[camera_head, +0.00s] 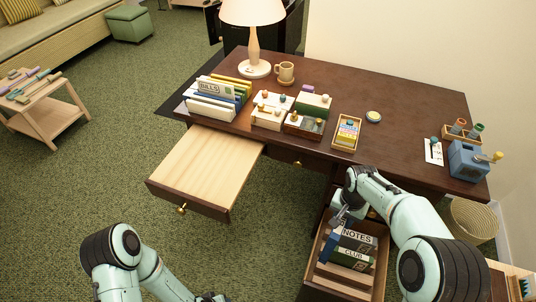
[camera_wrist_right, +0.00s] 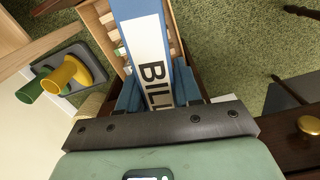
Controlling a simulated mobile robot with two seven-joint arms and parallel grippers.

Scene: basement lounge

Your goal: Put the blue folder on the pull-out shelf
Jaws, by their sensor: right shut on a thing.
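The blue folder (camera_wrist_right: 129,10) has a white label with the letters "BILL" showing in the right wrist view. My right gripper (camera_wrist_right: 158,92) is shut on it, one finger on each side; part of the label is cut off by the gripper. In the head view my right gripper (camera_head: 340,212) is over the open lower drawer, and the folder is mostly hidden there. The pull-out shelf (camera_head: 205,165) is drawn out at the desk's left front, and its pale top is bare. My left gripper (camera_head: 210,297) barely shows at the bottom edge.
The open drawer (camera_head: 340,292) holds dark folders labelled NOTES and CLUB. The desk (camera_head: 400,120) carries a lamp (camera_head: 254,45), a folder rack with a BILLS label (camera_head: 209,87), small boxes, a mug (camera_head: 285,73) and a blue sharpener (camera_head: 468,160). Open carpet lies left of the shelf.

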